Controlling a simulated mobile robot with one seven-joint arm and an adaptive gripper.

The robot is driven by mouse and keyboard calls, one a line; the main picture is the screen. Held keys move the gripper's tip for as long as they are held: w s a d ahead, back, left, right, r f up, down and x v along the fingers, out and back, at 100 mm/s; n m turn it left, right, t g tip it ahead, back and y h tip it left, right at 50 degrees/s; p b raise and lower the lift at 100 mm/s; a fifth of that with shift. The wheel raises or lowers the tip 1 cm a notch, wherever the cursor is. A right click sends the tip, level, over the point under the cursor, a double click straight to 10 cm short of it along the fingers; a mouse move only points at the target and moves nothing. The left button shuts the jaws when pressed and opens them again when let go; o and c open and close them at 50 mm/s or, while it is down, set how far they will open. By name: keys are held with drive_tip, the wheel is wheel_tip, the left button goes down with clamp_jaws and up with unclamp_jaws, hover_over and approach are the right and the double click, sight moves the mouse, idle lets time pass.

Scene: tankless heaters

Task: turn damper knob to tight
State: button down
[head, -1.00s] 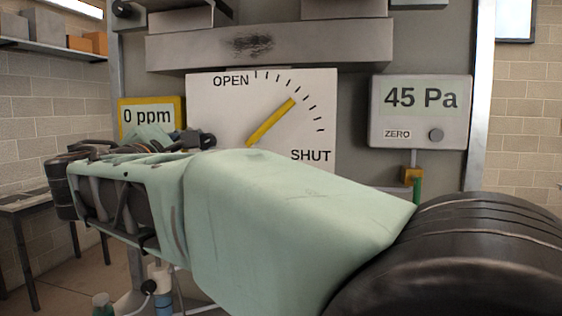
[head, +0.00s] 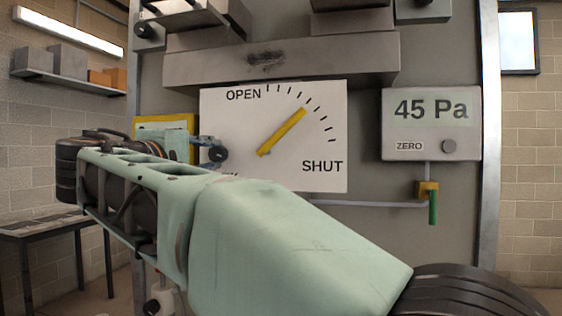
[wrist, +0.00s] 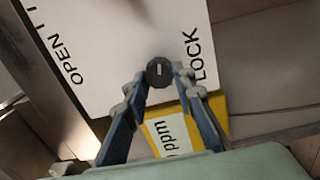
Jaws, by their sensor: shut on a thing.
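The small black round damper knob (head: 218,154) sits at the lower left of the white dial plate (head: 325,120). In the wrist view the knob (wrist: 159,72) has a short white mark and stands beside the word LOCK. My gripper (wrist: 160,78) has its two blue-grey fingers on either side of the knob, shut on it. In the head view my gripper (head: 208,147) reaches the knob from the left, and my arm hides much of its lettering. The yellow pointer (head: 283,131) slants up right, between OPEN and SHUT.
A grey gauge (head: 431,124) reading 45 Pa, with a ZERO button, is at the right. A yellow-framed ppm display (wrist: 184,128) is close beside the gripper; my arm partly covers it in the head view. A metal duct (head: 280,62) runs above the plate.

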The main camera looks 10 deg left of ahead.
idle(0.3)
drive_tip(key=c, duration=1.6)
unclamp_jaws()
drive_tip(key=s+a, duration=0.1)
drive_tip(key=s, duration=1.1)
drive_tip(key=shift+f, duration=0.3)
